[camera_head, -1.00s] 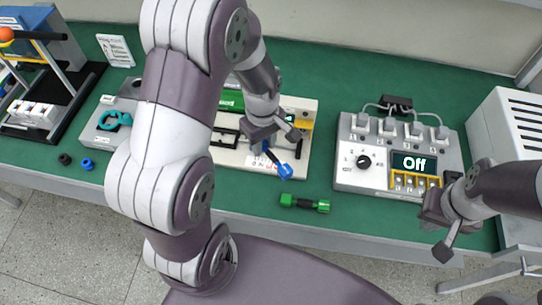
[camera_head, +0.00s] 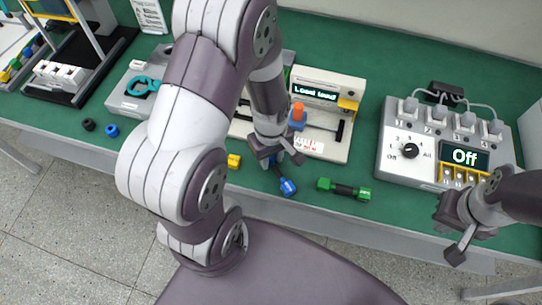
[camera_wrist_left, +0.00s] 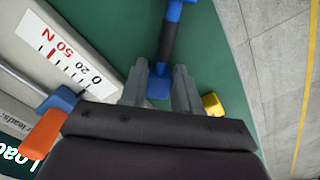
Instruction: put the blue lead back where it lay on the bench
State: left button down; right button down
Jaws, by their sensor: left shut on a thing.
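The blue lead (camera_head: 287,186) is a short dark stick with blue ends. My left gripper (camera_head: 277,158) is shut on one end of it, in front of the white load tester (camera_head: 330,145). In the left wrist view the lead (camera_wrist_left: 168,42) points away from between the two grey fingers (camera_wrist_left: 160,88). Its free end lies over green bench top near the front edge; whether it touches the bench I cannot tell. My right gripper (camera_head: 453,232) is open and empty at the right, by the bench's front edge.
A green lead (camera_head: 343,189) lies right of the blue one. A yellow end (camera_head: 233,161) shows left of my gripper, partly hidden by my arm. The tester's orange-and-blue handle (camera_head: 298,114) is close behind. A switch box (camera_head: 400,170) reading "Off" stands right.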

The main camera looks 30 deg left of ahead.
aim_at(270, 159)
pick_arm(q)
jog(key=shift+f, duration=0.1)
jog(key=shift+f, duration=0.1)
jog(key=c, duration=0.8)
grip_release()
jog(key=shift+r, duration=0.3)
notch_tip(270, 159, up, 12)
jog(key=s+d+m+t+p, duration=0.1)
jog(key=d+m+p, duration=0.1)
jog(key=m, duration=0.9)
jog(key=shift+s+d+m, duration=0.2)
jog(key=shift+d+m, duration=0.1)
jog(key=shift+m, duration=0.1)
